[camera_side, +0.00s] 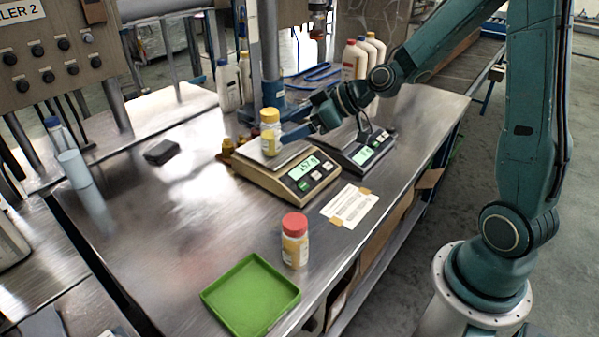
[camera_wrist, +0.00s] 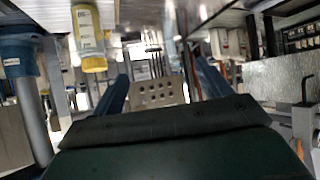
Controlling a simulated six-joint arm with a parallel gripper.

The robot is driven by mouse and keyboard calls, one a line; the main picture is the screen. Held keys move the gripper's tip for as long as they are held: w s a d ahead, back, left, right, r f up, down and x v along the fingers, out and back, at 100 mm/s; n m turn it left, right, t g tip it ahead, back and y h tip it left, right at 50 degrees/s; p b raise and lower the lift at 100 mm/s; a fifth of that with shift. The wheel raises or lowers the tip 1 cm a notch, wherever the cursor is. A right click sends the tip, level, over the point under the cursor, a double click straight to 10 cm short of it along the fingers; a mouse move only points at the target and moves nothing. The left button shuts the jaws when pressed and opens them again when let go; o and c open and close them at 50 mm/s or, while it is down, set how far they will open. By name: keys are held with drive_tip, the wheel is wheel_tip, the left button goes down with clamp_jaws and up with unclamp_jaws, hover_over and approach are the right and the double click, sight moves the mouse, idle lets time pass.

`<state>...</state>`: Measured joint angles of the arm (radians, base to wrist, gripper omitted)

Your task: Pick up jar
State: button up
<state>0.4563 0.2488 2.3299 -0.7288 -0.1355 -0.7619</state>
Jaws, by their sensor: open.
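A jar with a yellow cap (camera_side: 269,132) and yellowish contents stands upright on the plate of the tan scale (camera_side: 287,178). In the wrist view this jar (camera_wrist: 88,32) appears upside down at the upper left, outside the space between the fingers. My gripper (camera_side: 291,122) is open just right of the jar, at about its height. Its two blue fingers show apart in the wrist view (camera_wrist: 162,82), with no object held between them. A second jar with a red cap (camera_side: 295,242) stands upright on the metal table near its front edge.
A green tray (camera_side: 250,296) lies empty at the front of the table. A second, dark scale (camera_side: 364,151) stands right of the tan one. A paper label sheet (camera_side: 349,206) lies flat nearby. White bottles (camera_side: 228,86) stand behind. The table's left middle is mostly clear.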

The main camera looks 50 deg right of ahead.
sight(279, 128)
drive_tip(key=w+d+f+m+t+h, duration=0.1)
drive_tip(key=w+d+f+t, duration=0.1)
drive_tip(key=d, duration=0.3)
drive_tip(key=w+d+f+m+t+h, duration=0.1)
drive_tip(key=w+d+f+m+t, duration=0.1)
drive_tip(key=w+d+f, duration=0.1)
drive_tip(key=d+f, duration=0.1)
drive_tip(key=d, duration=0.1)
drive_tip(key=shift+d+f, duration=0.3)
drive_tip(key=shift+f, duration=0.1)
drive_tip(key=shift+w, duration=0.1)
drive_tip(key=shift+x, duration=4.25)
drive_tip(key=shift+x, duration=2.6)
drive_tip(key=shift+r, duration=0.1)
